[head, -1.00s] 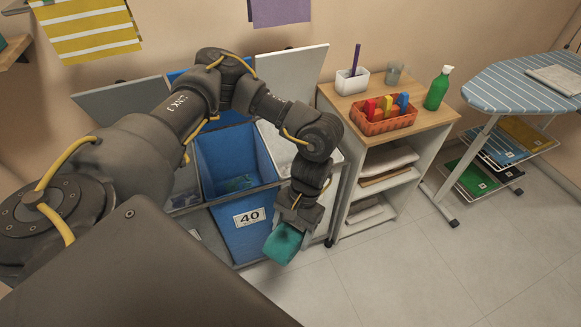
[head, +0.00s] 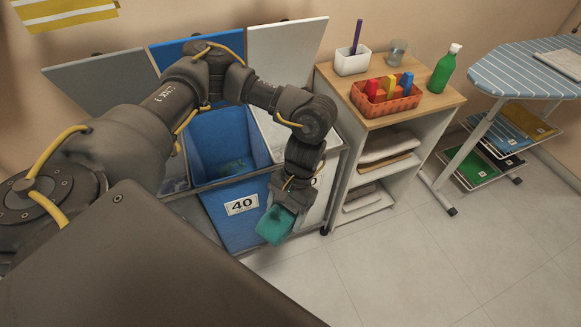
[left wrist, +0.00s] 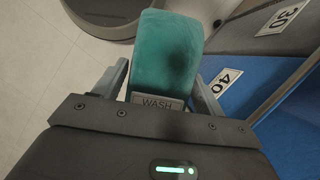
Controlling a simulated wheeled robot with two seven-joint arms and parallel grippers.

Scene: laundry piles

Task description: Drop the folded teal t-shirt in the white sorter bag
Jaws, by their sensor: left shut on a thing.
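The folded teal t-shirt (head: 273,227) is a small bundle held in my left gripper (head: 286,204). It hangs in front of the sorter, beside the blue bag's 40 label and below the bag rims. In the left wrist view the t-shirt (left wrist: 166,50) sits between the two fingers, with a WASH tag showing. The white sorter bag (head: 318,200) is the right one of the row, under a raised white lid (head: 288,55). My arm and gripper hide part of its opening and front label. My right gripper is out of view.
The blue bag (head: 222,222), its lid raised, has some teal cloth inside; a grey bag stands left of it. Right of the sorter is a shelf unit (head: 380,115) with an orange basket (head: 388,100) and green bottle (head: 446,70). An ironing board (head: 520,70) stands farther right.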

